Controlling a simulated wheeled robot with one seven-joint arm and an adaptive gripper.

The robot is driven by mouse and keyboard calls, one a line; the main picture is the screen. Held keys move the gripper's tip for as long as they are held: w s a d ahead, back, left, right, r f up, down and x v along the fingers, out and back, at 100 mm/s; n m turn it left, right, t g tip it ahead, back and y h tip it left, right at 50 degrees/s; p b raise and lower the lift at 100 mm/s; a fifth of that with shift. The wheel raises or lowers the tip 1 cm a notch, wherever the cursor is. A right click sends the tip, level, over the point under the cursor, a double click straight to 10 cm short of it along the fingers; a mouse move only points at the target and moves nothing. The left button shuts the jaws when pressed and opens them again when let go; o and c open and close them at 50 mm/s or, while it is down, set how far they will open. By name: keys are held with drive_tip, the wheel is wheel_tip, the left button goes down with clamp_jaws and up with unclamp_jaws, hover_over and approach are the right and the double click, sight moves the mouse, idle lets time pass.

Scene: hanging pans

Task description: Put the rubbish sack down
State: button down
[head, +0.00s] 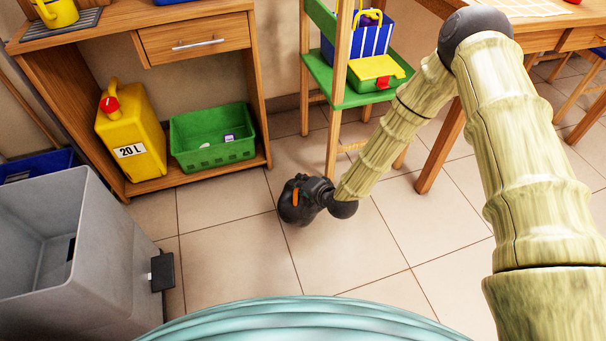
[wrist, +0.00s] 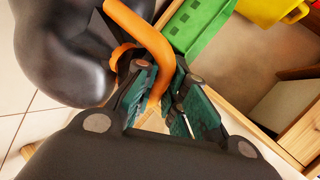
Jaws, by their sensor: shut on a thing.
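The rubbish sack (head: 294,208) is black with an orange tie. It is at the end of my arm over the tiled floor, in front of the shelf unit. It also shows as a dark, bulging shape at the upper left of the wrist view (wrist: 60,55). My gripper (wrist: 165,95) is shut on the orange tie (wrist: 148,45), which loops up between the fingers. In the head view my gripper (head: 312,192) is just right of the sack and partly blends with it. I cannot tell whether the sack touches the floor.
A grey open bin (head: 75,250) stands at the left. A wooden shelf unit (head: 190,180) holds a yellow canister (head: 130,130) and a green crate (head: 212,137). A green-topped stool (head: 340,92) stands behind my gripper. Floor tiles (head: 235,250) in front are clear.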

drive_tip(key=shift+w+d+f+b, duration=0.15)
drive_tip(key=shift+w+f+b, duration=0.65)
drive_tip(key=shift+w, duration=0.9)
drive_tip(key=shift+w+d+f+b, duration=0.1)
drive_tip(key=shift+w+f+b, duration=0.5)
drive_tip(key=shift+w+b, duration=0.75)
drive_tip(key=shift+w+d+f+b, duration=0.15)
drive_tip(key=shift+w+f+b, duration=0.5)
drive_tip(key=shift+w, duration=1.35)
drive_tip(key=shift+f, duration=0.2)
drive_tip(key=c, duration=1.5)
unclamp_jaws()
drive_tip(key=shift+s, duration=0.1)
